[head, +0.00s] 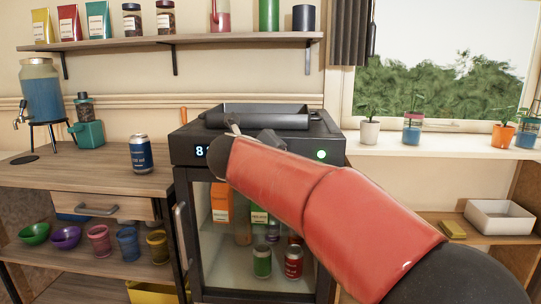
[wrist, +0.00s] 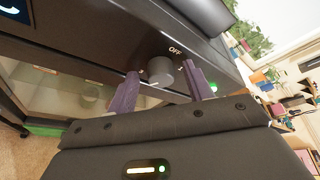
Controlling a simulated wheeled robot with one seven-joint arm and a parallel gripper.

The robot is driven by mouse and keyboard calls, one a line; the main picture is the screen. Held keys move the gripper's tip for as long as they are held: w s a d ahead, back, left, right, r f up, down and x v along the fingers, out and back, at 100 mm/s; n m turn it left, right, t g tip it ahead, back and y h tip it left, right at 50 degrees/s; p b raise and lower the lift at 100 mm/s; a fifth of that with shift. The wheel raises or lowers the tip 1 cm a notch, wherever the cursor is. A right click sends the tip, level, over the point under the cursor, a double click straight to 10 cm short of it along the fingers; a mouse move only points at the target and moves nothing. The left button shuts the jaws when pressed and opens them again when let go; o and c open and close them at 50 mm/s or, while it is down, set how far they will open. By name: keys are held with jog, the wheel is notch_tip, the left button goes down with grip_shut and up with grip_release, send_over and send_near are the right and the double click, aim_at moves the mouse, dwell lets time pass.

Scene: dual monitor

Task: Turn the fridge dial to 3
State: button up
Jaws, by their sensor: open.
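The fridge (head: 182,151) is a small black unit with a glass door, a lit display (head: 201,151) at the left of its top panel and a green light (head: 321,155) at the right. In the wrist view the round grey dial (wrist: 160,70) sticks out of the dark panel, just below an "OFF" label (wrist: 175,50). My gripper (wrist: 164,73) is open, with one purple finger on each side of the dial. I cannot tell whether the fingers touch it. In the head view my red arm hides the dial and most of the gripper.
A wooden counter (head: 60,178) with a blue can (head: 140,154) stands left of the fridge. A dark device (head: 257,121) lies on the fridge top. A white sill (head: 400,143) with potted plants is at the right. A shelf (head: 120,44) with jars hangs above.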

jog(key=v, duration=0.7)
jog(key=shift+s, duration=0.4)
jog(key=shift+a+r, duration=0.1)
jog(key=shift+a, duration=0.05)
jog(key=s+d+r+n+t+y, duration=0.45)
jog(key=n+y, duration=0.25)
jog(key=n, duration=0.8)
jog(key=s+d+f+n+g+h, duration=0.1)
jog(key=s+d+f+n+g, duration=0.3)
jog(key=s+f, duration=0.4)
jog(key=s+d+f+n+g+h, duration=0.1)
jog(key=s+d+f+n+g, duration=0.3)
jog(key=s+d+f, duration=0.3)
jog(key=s+d+f+n+g, duration=0.5)
jog(key=s+f, duration=0.4)
jog(key=f, duration=0.5)
jog(key=shift+d+n+h, duration=0.3)
jog(key=shift+n+h, duration=0.1)
jog(key=shift+n, duration=0.2)
